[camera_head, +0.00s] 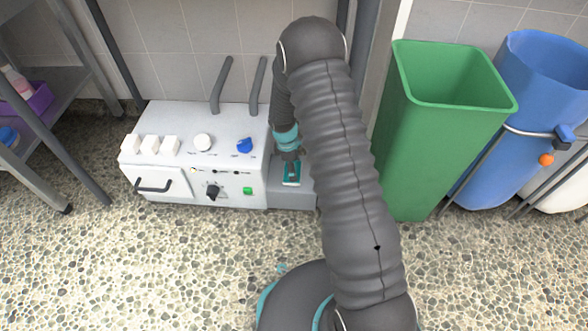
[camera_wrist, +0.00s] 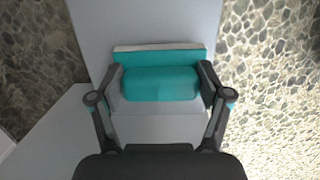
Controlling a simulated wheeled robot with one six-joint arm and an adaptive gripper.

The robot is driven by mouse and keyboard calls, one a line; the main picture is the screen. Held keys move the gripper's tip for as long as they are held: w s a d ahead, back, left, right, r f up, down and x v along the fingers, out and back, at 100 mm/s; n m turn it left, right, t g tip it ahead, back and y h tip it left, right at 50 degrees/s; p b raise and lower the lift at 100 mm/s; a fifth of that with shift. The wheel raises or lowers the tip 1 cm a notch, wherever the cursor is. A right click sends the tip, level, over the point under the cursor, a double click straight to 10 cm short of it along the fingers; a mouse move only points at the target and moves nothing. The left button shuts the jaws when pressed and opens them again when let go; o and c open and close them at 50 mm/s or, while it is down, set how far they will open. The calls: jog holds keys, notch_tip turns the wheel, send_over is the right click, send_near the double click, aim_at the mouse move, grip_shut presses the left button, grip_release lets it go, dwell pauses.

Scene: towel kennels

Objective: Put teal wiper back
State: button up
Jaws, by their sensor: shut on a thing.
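The teal wiper (camera_wrist: 160,84) is between the fingers of my gripper (camera_wrist: 160,88) in the wrist view. It has a rounded teal body and a flat teal part with a pale edge beyond it. My gripper is shut on it, one finger at each end. In the head view my gripper (camera_head: 290,163) points down, with the teal wiper (camera_head: 291,180) small below it, over a low grey ledge (camera_head: 305,196) to the right of a white machine. I cannot tell whether the wiper touches the ledge.
The white machine (camera_head: 228,135) with knobs and a drawer handle stands directly left of my gripper. A green bin (camera_head: 440,140) and a blue bin (camera_head: 530,100) stand at the right. A shelf with a purple crate (camera_head: 35,108) is at the far left. The pebbled floor (camera_head: 150,260) in front is clear.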

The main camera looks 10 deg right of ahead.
jog(key=shift+f, duration=0.3)
jog(key=shift+f, duration=0.2)
jog(key=o, duration=1.2)
jog(key=shift+r, duration=0.1)
